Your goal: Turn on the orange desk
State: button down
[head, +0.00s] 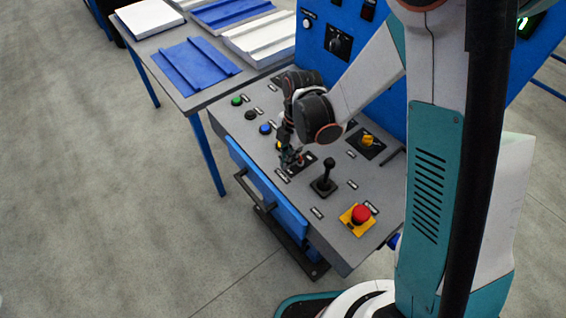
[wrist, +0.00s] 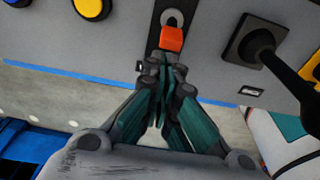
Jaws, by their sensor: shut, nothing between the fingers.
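A grey control desk (head: 330,228) with a blue front stands below my arm. In the wrist view, an orange switch tip (wrist: 172,38) sits on a dark plate with a round metal collar behind it. My gripper (wrist: 165,66) is shut and empty, its fingertips right at the near edge of the orange tip; I cannot tell whether they touch it. In the head view my gripper (head: 291,160) is low over the middle of the desk, and the arm partly hides the switch there.
A black joystick (head: 325,177) stands right of my gripper. A red emergency button (head: 361,214) on a yellow plate is nearer the front, and a yellow rotary knob (head: 368,141) is farther back. Blue (head: 265,128) and green (head: 237,101) buttons lie left. A side table (head: 197,100) holds panels.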

jog(key=shift+w+d+r, duration=0.1)
jog(key=shift+d, duration=0.1)
jog(key=shift+w+d+r, duration=0.25)
jog(key=shift+w+d, duration=0.05)
jog(key=shift+d, duration=0.15)
jog(key=shift+w+d+r, duration=0.2)
jog(key=shift+w+d, duration=0.1)
jog(key=shift+d, duration=0.15)
jog(key=shift+a, duration=0.1)
jog(key=shift+r, duration=0.15)
jog(key=shift+r+p, duration=0.4)
jog(key=shift+r, duration=0.25)
jog(key=s+a+r, duration=0.1)
jog(key=s+a, duration=0.1)
jog(key=a, duration=0.1)
jog(key=w+d+r+p, duration=0.2)
jog(key=d+r+p, duration=0.1)
jog(key=r, duration=0.5)
jog(key=shift+w+d+r, duration=0.2)
jog(key=shift+w+d, duration=0.15)
jog(key=shift+d, duration=0.2)
